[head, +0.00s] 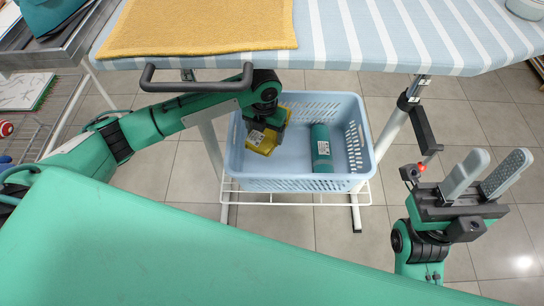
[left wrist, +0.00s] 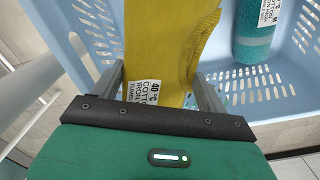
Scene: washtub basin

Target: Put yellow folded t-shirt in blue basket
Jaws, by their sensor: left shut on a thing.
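The yellow folded t-shirt (head: 262,143) is inside the left part of the blue basket (head: 290,184), partly hidden by my left gripper (head: 268,126). In the left wrist view the t-shirt (left wrist: 165,45) lies between the two fingers of my left gripper (left wrist: 158,85), with a white care label facing the camera. The left gripper is shut on it. Basket walls (left wrist: 270,108) show behind it. Whether the t-shirt touches the basket floor I cannot tell. My right gripper (head: 484,176) is open and empty, right of the basket.
A teal rolled cloth (head: 320,148) with a label lies in the basket's right half. The basket stands on a white rack (head: 292,198) below a striped ironing board (head: 400,35) with a yellow cloth (head: 200,25) on it. A wire rack (head: 40,130) is at the left.

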